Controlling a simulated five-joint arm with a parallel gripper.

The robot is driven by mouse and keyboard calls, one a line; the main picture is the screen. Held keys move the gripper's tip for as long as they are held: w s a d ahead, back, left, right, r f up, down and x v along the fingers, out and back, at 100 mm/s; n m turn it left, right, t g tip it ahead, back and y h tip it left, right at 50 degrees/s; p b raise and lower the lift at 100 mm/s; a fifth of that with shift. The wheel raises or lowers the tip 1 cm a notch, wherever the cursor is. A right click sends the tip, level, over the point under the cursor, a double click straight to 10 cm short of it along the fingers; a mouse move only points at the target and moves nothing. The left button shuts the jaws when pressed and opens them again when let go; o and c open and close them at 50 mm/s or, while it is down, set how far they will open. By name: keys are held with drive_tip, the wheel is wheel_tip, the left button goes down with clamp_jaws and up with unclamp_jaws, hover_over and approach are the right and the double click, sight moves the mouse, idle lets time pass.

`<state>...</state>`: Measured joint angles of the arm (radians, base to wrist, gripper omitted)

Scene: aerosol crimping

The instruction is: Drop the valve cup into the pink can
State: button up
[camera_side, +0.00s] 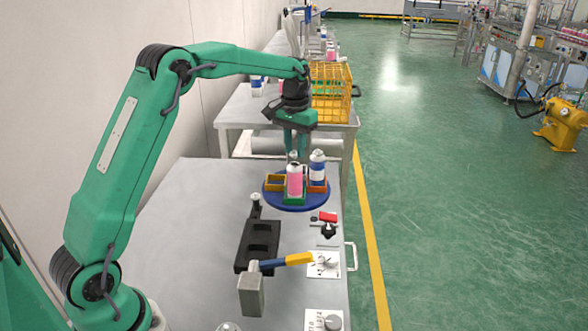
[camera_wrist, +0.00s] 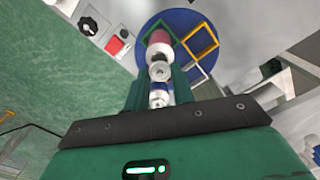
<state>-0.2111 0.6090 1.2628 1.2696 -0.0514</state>
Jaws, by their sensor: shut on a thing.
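The pink can (camera_side: 295,182) stands upright in a green holder (camera_side: 295,200) on a round blue turntable (camera_side: 272,203). In the wrist view the pink can (camera_wrist: 158,38) shows beyond my fingers. My gripper (camera_side: 295,153) points down directly over this can, shut on the small silvery valve cup (camera_side: 293,157). The cup is at the can's top; I cannot tell whether it touches the can. In the wrist view the round pale cup (camera_wrist: 160,71) shows between the green fingers, in line with the can's white top. The can's mouth is hidden.
A blue-and-white can (camera_side: 317,168) stands close on the right in a red-orange holder. A yellow holder (camera_side: 274,183) on the left looks empty. A yellow crate (camera_side: 331,92) stands behind.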

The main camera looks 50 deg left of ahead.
drive_tip(key=shift+f, duration=1)
drive_tip(key=shift+f, duration=0.15)
idle(1.5)
drive_tip(key=o, duration=0.8)
drive_tip(key=shift+r, duration=3)
drive_tip(key=shift+r, duration=0.1)
